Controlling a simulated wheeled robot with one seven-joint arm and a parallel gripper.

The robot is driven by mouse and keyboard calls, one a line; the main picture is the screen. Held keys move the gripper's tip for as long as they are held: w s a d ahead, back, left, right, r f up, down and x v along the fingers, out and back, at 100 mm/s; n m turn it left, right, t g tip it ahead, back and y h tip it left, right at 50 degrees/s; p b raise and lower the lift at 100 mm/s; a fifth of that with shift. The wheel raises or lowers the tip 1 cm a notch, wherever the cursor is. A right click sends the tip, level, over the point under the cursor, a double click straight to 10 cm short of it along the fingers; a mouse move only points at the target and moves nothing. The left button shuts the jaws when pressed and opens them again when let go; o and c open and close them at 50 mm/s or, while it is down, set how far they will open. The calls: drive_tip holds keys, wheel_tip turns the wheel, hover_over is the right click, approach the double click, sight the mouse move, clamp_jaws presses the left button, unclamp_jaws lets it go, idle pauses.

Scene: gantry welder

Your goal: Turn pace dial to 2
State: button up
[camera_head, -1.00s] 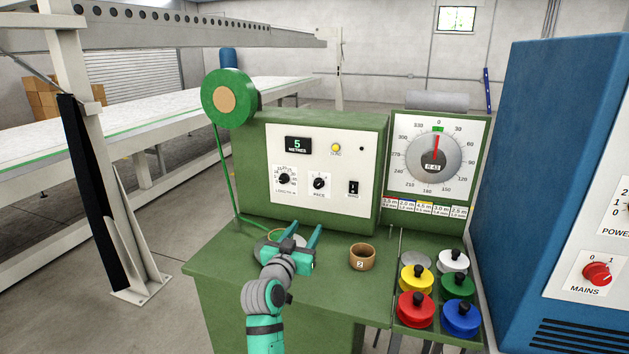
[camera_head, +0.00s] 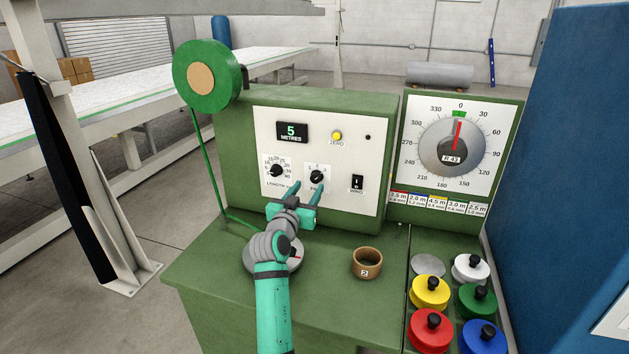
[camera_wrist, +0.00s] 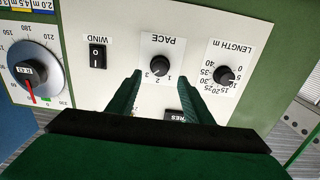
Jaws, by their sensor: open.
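The pace dial (camera_head: 317,177) is a small black knob on a white plate, low in the middle of the control panel. In the wrist view, which is upside down, the pace dial (camera_wrist: 160,67) shows the numbers 1, 2 and 3 around its edge. I cannot tell for sure which number it points at. My gripper (camera_head: 306,188) is open and empty in front of the panel. Its fingers point at the panel, just below the dial in the head view. In the wrist view the fingertips (camera_wrist: 161,82) lie either side of the dial's lower edge, with no contact visible.
The length dial (camera_head: 276,170) is left of the pace dial and the wind switch (camera_head: 357,184) right of it. A brown ring (camera_head: 367,263) stands on the green bench (camera_head: 325,310). Several coloured spools, including a yellow one (camera_head: 429,291), stand at the right.

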sight(315, 179)
drive_tip(key=x, duration=0.4)
drive_tip(key=shift+w+a, duration=0.15)
drive_tip(key=shift+w, duration=0.3)
drive_tip(key=shift+w+d, duration=0.4)
drive_tip(key=shift+d, duration=0.2)
drive_tip(key=shift+a, duration=0.15)
drive_tip(key=c, duration=1.1)
